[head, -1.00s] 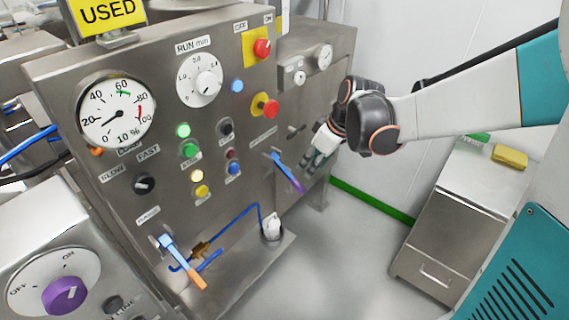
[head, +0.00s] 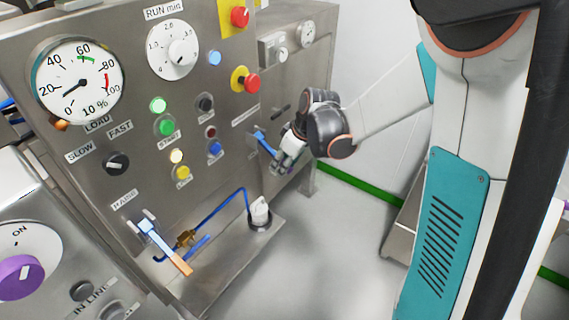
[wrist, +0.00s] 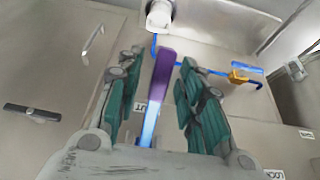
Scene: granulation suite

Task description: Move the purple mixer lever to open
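The purple mixer lever, with a blue arm (head: 265,144), sticks out from the lower right of the steel panel. Its purple grip is mostly hidden by my gripper in the head view. In the wrist view the purple grip (wrist: 162,76) stands between the green finger pads. My gripper (wrist: 158,68) is open around it, with a visible gap on each side. In the head view my gripper (head: 284,160) is at the lever's outer end.
An orange-handled lever (head: 172,256) sits lower left on the same panel. A purple rotary knob (head: 20,277) is on the box at far left. Red stop buttons (head: 251,82) are above the lever. Clear floor (head: 335,240) lies right of the panel.

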